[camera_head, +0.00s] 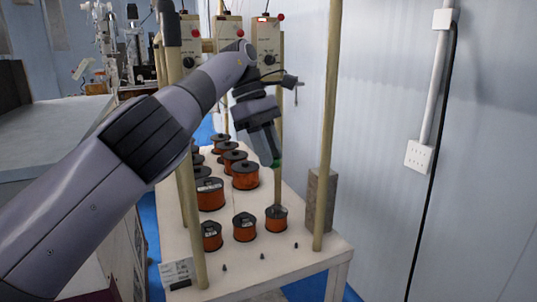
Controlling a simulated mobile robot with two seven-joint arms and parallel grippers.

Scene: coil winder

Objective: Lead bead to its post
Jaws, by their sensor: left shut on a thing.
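My left gripper (271,159) hangs down over the table, above the spools. It is shut on a small green thing (277,163) at its tips, which is mostly hidden; I cannot tell for sure that it is the bead. No lead wire can be made out. Three small dark posts stand near the table's front edge: a left one (224,267), a middle one (262,256) and a right one (296,245). The gripper is above and behind them, apart from them. My right gripper is not in view.
Several copper spools stand on the white table (315,262), including a front row with a left spool (211,236), middle spool (244,227) and right spool (276,218). A wooden pole (328,130) and grey block (320,200) stand at the right. Boxes with red knobs (266,35) are behind.

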